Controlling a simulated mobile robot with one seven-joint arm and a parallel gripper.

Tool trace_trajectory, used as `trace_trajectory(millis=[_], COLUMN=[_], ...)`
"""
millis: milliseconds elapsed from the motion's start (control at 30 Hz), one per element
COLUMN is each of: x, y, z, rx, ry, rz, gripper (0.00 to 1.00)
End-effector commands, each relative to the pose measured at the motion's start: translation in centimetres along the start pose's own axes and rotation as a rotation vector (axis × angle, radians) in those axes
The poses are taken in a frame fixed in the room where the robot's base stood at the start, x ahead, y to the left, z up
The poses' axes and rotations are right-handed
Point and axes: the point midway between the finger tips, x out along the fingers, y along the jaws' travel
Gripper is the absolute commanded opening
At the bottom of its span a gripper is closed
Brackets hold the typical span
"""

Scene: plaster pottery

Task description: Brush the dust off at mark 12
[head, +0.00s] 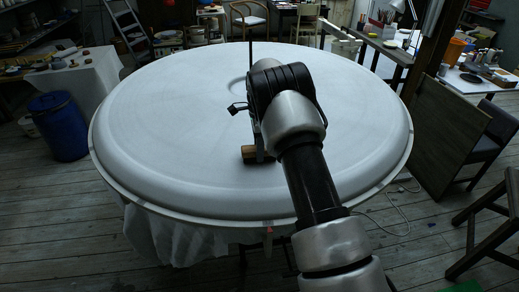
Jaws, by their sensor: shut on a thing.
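A large round white plaster disc (170,130) with a raised rounded rim fills the middle of the head view. My gripper (257,151) is over the near half of the disc, right of its middle, and points down. My wrist and arm hide part of the brush and the disc's near right side. Small marks show along the disc's outer edge, but no number can be read, so mark 12 cannot be picked out. No dust is clearly visible.
White cloth (165,235) hangs below the disc. A blue barrel (58,126) and a cloth-covered table (85,80) stand at left. A dark board (450,135) and a stool (490,225) stand at right. A cable (395,205) lies on the plank floor. The disc's left half is clear.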

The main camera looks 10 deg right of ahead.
Motion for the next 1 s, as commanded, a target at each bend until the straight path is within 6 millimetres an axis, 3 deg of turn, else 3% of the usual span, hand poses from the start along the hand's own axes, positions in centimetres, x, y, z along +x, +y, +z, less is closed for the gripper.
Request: trace_trajectory(millis=[500,1000], x=[-5.5,-6.5], y=[-0.1,-0.1], z=[-0.1,-0.1], rx=[0.0,0.0], ry=[0.001,0.001], rz=[-0.004,-0.004], gripper=[0.19,0.19])
